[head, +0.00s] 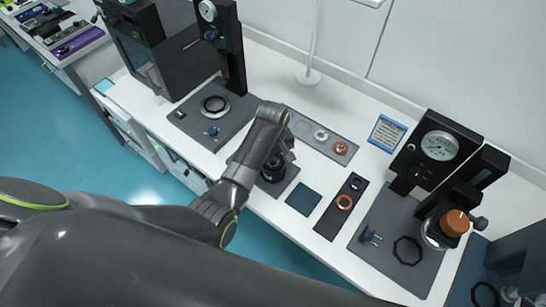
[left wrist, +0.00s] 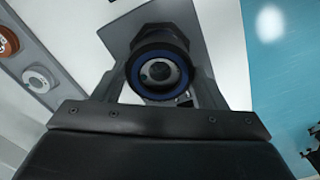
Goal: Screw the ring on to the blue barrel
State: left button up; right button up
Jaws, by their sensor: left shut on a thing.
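In the left wrist view my left gripper (left wrist: 160,84) is shut on a black ring (left wrist: 160,46), with one finger on either side. Inside it shows a blue round rim, seemingly the blue barrel (left wrist: 133,76), around a grey bore. Whether the ring is seated on the barrel or only above it, I cannot tell. In the head view my left gripper (head: 274,168) points down over a dark part on a small grey plate (head: 284,190), which the arm largely hides. My right gripper is not in view.
A grey tray (head: 306,128) with a white ring (head: 321,135) and an orange ring (head: 341,148) lies behind. Gauge stands (head: 440,146) rise at right and back. A teal mat (head: 304,198) is bare.

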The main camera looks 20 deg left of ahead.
pick_arm(q)
jog(key=shift+f, duration=0.1)
jog(key=m, duration=0.8)
jog(key=shift+m, duration=0.4)
jog(key=m, duration=0.8)
jog(key=o, duration=1.1)
jog(key=shift+d, duration=0.1)
jog(key=shift+c, duration=1.1)
